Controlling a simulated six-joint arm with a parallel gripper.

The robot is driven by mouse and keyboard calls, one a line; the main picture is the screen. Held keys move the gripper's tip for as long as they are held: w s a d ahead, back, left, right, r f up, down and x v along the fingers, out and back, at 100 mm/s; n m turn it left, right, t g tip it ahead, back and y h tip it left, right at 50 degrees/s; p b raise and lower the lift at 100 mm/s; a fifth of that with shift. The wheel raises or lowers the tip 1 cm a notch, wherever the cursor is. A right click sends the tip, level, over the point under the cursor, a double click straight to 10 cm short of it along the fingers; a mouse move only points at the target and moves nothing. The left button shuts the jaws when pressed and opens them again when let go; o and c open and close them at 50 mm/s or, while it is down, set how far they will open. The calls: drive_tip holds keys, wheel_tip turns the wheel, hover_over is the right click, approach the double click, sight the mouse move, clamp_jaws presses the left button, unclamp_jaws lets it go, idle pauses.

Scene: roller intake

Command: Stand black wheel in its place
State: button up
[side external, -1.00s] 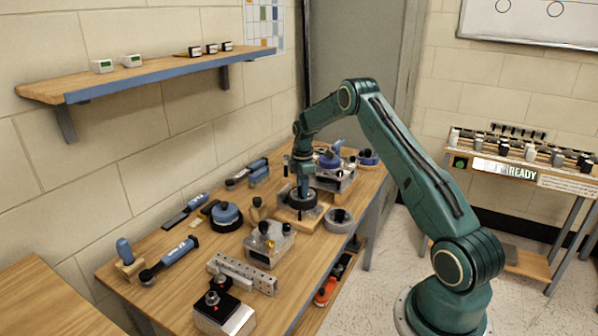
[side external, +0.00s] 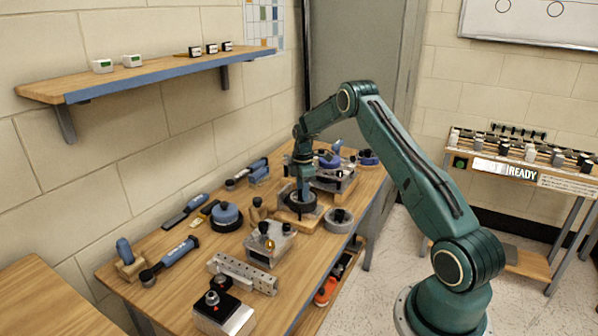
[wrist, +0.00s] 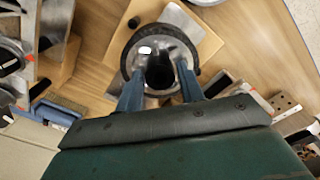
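The black wheel (side external: 301,203) lies flat on a wooden block with a metal plate (wrist: 181,17), near the bench's middle. In the wrist view the wheel (wrist: 124,58) shows as a black ring around a pale grey hub with a dark round centre. My gripper (side external: 302,192) points down onto the wheel. In the wrist view its two blue fingers (wrist: 160,68) stand apart over the hub, one each side of the dark centre, with gaps visible between. Finger contact with the wheel cannot be made out.
A grey ring-shaped part (side external: 339,221) lies close to the wooden block on the right. A metal fixture with blue parts (side external: 333,176) stands just behind. A blue round part (side external: 226,217) and a metal box with knobs (side external: 270,245) stand nearer. Free bench top is narrow.

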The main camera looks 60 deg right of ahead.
drive_tip(key=shift+r, duration=0.15)
drive_tip(key=shift+r, duration=1.35)
drive_tip(key=shift+o, duration=0.2)
drive_tip(key=o, duration=0.5)
drive_tip(key=shift+r, duration=0.1)
